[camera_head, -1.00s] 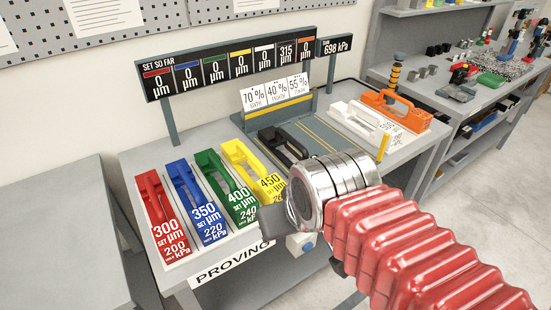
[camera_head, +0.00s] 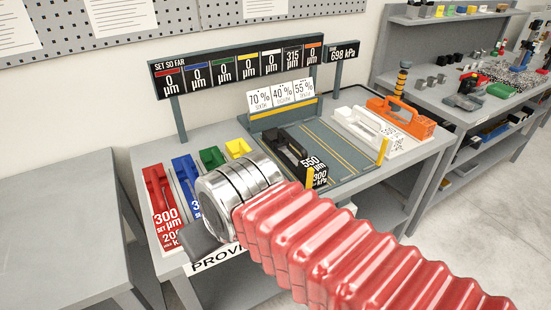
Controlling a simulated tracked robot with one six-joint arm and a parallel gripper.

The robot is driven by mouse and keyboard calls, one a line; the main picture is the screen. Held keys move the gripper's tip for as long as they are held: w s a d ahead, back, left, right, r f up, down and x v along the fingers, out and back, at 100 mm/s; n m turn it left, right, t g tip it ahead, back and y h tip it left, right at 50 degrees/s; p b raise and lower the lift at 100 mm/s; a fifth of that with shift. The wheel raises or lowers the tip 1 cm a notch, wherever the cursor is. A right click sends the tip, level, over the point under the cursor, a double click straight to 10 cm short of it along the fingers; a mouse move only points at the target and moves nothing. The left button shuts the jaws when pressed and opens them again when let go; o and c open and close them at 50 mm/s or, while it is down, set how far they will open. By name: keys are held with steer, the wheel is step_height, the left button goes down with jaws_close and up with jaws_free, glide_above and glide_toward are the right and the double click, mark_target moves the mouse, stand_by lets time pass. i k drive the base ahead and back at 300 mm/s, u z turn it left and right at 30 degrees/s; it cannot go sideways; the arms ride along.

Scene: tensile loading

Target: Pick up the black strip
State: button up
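The black strip (camera_head: 293,151) lies on the grey plate with yellow lines (camera_head: 338,146) in the middle of the bench. Its label reads 550 µm and 300 kPa, and a raised handle shows on top. My red ribbed arm comes in from the lower right and ends in a silver wrist (camera_head: 237,196) over the front left of the bench.
Red (camera_head: 161,200), blue (camera_head: 186,176), green (camera_head: 211,157) and yellow (camera_head: 238,147) strips stand at left, partly covered by my wrist. White (camera_head: 368,132) and orange (camera_head: 402,117) strips lie at right. A display board (camera_head: 240,68) and yellow posts (camera_head: 383,151) rise above the bench.

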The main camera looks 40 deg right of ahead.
mark_target(277, 139)
steer(key=u, duration=1.85)
steer(key=k, duration=1.05)
steer(key=z, duration=1.65)
